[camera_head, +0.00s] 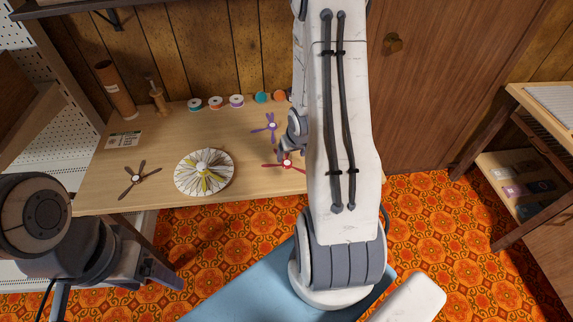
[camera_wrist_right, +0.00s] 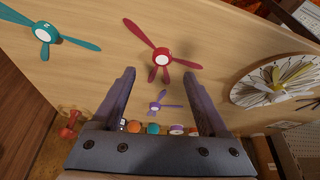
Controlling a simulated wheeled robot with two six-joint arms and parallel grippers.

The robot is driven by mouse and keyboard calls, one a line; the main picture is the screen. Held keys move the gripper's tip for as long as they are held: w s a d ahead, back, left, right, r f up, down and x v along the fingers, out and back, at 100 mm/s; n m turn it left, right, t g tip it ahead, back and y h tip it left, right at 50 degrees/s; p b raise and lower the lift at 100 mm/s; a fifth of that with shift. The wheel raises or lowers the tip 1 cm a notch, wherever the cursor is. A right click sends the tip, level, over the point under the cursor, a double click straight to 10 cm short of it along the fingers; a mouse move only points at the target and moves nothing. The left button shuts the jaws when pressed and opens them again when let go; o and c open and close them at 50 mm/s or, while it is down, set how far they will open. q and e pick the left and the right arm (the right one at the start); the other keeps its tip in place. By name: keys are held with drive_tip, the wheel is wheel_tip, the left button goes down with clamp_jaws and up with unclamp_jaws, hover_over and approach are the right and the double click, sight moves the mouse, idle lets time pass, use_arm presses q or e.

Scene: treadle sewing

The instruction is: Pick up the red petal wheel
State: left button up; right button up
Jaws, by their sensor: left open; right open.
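The red petal wheel (camera_head: 283,163) lies flat on the wooden table near its front edge; my right arm partly covers it in the head view. In the right wrist view the red petal wheel (camera_wrist_right: 161,59) shows a white hub and several narrow petals, just beyond and between my fingertips. My right gripper (camera_wrist_right: 159,73) is open and empty above the table, the wheel apart from its fingers as far as I can see. My left gripper (camera_head: 115,285) is open and empty, low at the left, in front of the table.
A purple wheel (camera_head: 270,125), a dark wheel (camera_head: 138,180) and a round patterned disc (camera_head: 204,172) lie on the table. A teal wheel (camera_wrist_right: 44,32) shows in the wrist view. Spools (camera_head: 215,103) line the back. A side shelf (camera_head: 515,185) stands right.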

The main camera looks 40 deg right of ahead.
sight(287, 163)
drive_tip(key=shift+x, duration=3.35)
drive_tip(key=shift+w+a+r, duration=0.1)
drive_tip(key=shift+w+a, duration=0.05)
clamp_jaws()
